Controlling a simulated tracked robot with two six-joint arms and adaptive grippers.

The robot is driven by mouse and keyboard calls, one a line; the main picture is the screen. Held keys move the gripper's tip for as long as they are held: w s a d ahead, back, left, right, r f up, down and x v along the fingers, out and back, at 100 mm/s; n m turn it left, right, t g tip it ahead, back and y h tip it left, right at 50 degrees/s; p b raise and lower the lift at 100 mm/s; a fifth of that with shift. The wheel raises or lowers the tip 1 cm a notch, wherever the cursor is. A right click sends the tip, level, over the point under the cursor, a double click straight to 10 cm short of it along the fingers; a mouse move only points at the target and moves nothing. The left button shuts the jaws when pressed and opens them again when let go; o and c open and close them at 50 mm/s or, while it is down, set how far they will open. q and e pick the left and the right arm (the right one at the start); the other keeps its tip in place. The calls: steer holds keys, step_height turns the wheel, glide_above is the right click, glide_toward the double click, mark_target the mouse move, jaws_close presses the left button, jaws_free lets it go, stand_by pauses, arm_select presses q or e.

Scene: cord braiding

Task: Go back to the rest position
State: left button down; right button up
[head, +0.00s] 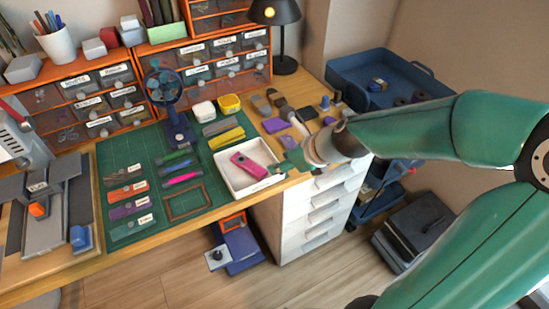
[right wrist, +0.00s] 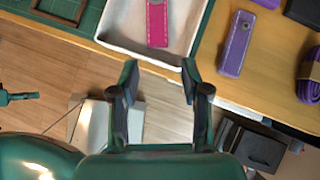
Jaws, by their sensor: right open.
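My right arm comes in from the right in the head view. Its gripper (head: 290,163) is near the front edge of the bench, beside the white tray. In the right wrist view my right gripper (right wrist: 159,80) has its two fingers apart, with nothing between them. The fingertips are just short of the tray's front side. A pink stitched strap piece lies in the white tray (head: 231,187), outside the fingers; this pink piece (right wrist: 157,22) also shows in the right wrist view. My left gripper does not show.
Orange drawer units (head: 228,70) and a black lamp (head: 275,14) stand at the back. A green cutting mat (head: 150,232) holds coloured pieces and a dark blue stand (head: 178,130). A purple piece (right wrist: 237,43) lies right of the tray. A white drawer cabinet (head: 315,215) stands below.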

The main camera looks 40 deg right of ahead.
steer(key=shift+s+r, duration=0.4)
steer(key=shift+r, duration=0.05)
steer(key=s+a+f+n+g+y+p, duration=0.1)
steer(key=s+a+f+n+g+p, duration=0.2)
steer(key=a+f+n, duration=0.7)
steer(key=s+a+f+n+g+y+p, duration=0.1)
steer(key=s+a+f+n+g+p, duration=0.3)
steer(key=a+f+n, duration=0.7)
steer(key=s+n+p, duration=0.2)
steer(key=n, duration=0.9)
steer(key=shift+a+f+y+p, duration=0.3)
steer(key=shift+y+p, duration=0.1)
